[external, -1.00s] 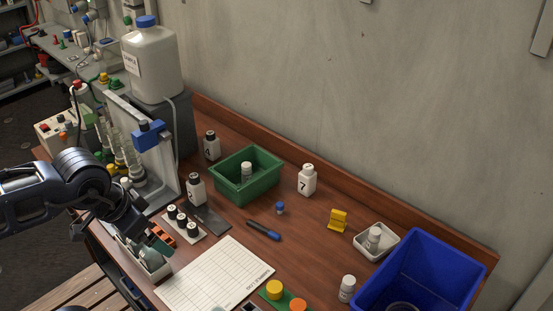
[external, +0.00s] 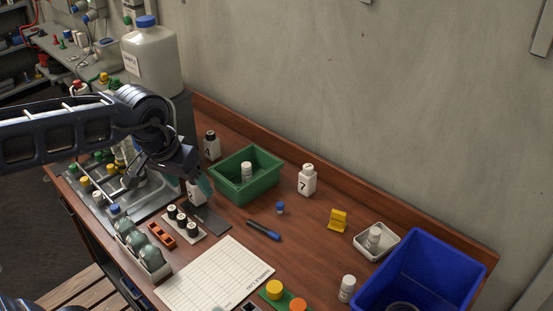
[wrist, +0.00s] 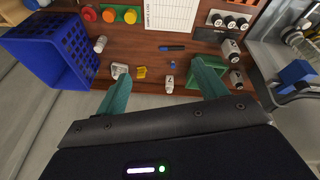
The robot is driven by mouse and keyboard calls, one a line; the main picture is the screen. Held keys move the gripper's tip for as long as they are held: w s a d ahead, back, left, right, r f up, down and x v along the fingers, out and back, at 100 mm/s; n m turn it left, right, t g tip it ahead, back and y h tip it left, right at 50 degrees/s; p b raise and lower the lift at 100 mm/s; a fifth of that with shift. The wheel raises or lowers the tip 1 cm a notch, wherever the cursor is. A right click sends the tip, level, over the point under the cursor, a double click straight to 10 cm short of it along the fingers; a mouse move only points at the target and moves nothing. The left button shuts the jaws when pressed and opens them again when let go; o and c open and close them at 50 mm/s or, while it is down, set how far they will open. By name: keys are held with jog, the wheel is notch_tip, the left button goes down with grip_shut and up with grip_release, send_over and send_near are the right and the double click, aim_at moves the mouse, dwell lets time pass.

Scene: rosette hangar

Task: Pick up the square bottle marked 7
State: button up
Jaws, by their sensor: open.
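The square bottle marked 7 (external: 307,181) is white with a light cap and stands upright on the brown bench, right of the green bin. In the wrist view the bottle (wrist: 168,84) appears between my two teal fingers, some way beyond them. My gripper (external: 203,184) is open and empty, left of the green bin and apart from the bottle. It also spans the middle of the wrist view (wrist: 162,70). In the external view my gripper partly hides another white square bottle with a number (external: 192,193).
The green bin (external: 228,194) holding a small white bottle stands between my gripper and bottle 7. A dark-capped bottle marked 4 (external: 212,146) stands behind. A blue cap (external: 280,208), yellow piece (external: 338,221), white dish (external: 360,243) and blue crate (external: 398,240) lie right.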

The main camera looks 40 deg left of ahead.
jog(key=w+a+n+g, duration=0.15)
jog(key=w+n, duration=0.25)
jog(key=w, duration=1.1)
jog(key=n+g, duration=0.2)
jog(key=n, duration=0.8)
send_over(308, 177)
jog(key=w+a, duration=0.1)
jog(key=w, duration=0.1)
jog(key=f, duration=2.5)
jog(key=shift+s+a, duration=0.2)
jog(key=shift+s, duration=0.05)
jog(key=shift+w+f+n, duration=0.25)
jog(key=shift+f+n, duration=0.05)
jog(key=shift+f, duration=0.1)
notch_tip(308, 177, down, 11)
jog(key=shift+r, duration=0.2)
jog(key=shift+c, duration=0.4)
jog(key=shift+a, duration=0.1)
jog(key=c, duration=1.1)
